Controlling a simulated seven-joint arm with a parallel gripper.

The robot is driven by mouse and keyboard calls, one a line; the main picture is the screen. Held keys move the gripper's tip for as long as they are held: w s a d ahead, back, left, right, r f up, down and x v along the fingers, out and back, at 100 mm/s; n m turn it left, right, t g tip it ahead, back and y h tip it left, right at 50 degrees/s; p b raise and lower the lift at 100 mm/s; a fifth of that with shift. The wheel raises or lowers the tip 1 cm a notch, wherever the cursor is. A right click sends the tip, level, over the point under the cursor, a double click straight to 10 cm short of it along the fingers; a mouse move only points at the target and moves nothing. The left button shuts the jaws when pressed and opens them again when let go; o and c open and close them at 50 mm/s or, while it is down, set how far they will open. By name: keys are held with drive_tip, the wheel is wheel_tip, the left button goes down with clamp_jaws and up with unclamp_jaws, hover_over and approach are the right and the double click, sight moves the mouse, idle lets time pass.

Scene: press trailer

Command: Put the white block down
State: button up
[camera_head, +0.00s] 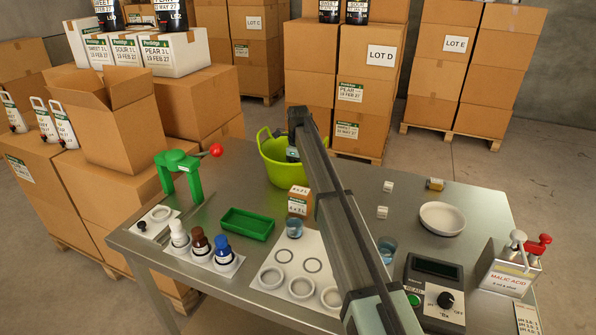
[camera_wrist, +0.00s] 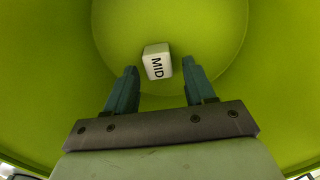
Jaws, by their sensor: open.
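A white block (camera_wrist: 157,62) marked "MID" is in the yellow-green bucket (camera_wrist: 215,30) and appears to rest on its floor. My gripper (camera_wrist: 160,67) is open inside the bucket. Its two fingers are apart from each other, one to each side of the block in the picture, with gaps visible between them and it. In the head view, the bucket (camera_head: 277,174) stands at the back of the metal table, my gripper (camera_head: 292,154) reaches down into it, and the block is hidden. Two other small white blocks (camera_head: 389,186) lie on the table to the right.
A small carton (camera_head: 298,200) stands in front of the bucket. A green press (camera_head: 180,170), green tray (camera_head: 246,224) and capped bottles (camera_head: 200,246) are to the left. A white bowl (camera_head: 442,218) and a dark device (camera_head: 436,290) are to the right. The bucket's walls surround my gripper.

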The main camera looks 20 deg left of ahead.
wheel_tip(320, 180, up, 12)
idle(0.5)
